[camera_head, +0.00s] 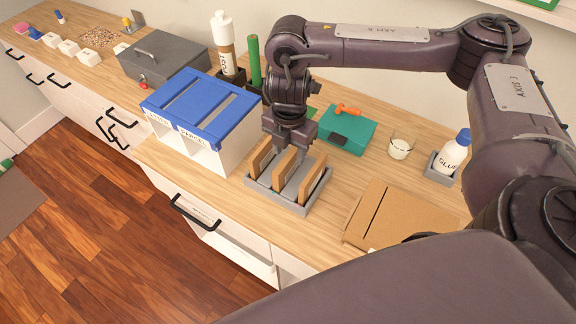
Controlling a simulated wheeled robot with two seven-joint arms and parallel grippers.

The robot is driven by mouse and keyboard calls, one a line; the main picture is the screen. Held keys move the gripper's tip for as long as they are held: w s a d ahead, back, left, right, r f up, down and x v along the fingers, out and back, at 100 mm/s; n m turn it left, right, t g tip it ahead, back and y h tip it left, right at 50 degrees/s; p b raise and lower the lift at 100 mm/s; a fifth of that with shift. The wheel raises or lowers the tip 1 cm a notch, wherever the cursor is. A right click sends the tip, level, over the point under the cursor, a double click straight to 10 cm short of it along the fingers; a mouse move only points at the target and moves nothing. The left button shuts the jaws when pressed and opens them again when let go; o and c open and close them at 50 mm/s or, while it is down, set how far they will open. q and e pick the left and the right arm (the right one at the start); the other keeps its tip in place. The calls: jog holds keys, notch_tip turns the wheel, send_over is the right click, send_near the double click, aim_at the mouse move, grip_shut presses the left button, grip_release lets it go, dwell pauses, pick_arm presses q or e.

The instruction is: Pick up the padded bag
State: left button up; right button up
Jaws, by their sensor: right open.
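A grey slotted rack (287,201) stands on the wooden counter and holds several flat brown items upright. They are a left one (261,156), a middle one (284,166) and a right one (313,180). I cannot tell for sure which is the padded bag. My right gripper (290,151) points down over the rack, its jaws open at the top of the middle item. Whether the fingers touch it is unclear, as the gripper hides its upper edge. My left gripper is not in view.
A white sorter with a blue top (202,104) stands close left of the rack. A teal box (347,131), a glass (400,148) and a glue bottle (453,153) stand behind and right. A flat cardboard piece (400,216) lies at the right. A grey metal box (164,58) is farther left.

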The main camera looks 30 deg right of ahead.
aim_at(288, 156)
jog(key=shift+f, duration=0.55)
jog(key=f, duration=0.4)
jog(key=shift+w+b, duration=0.2)
jog(key=shift+b, duration=0.15)
jog(key=shift+f, duration=0.15)
jog(key=c, duration=0.4)
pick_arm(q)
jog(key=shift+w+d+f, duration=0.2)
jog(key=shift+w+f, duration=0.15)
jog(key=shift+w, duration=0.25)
pick_arm(e)
grip_shut()
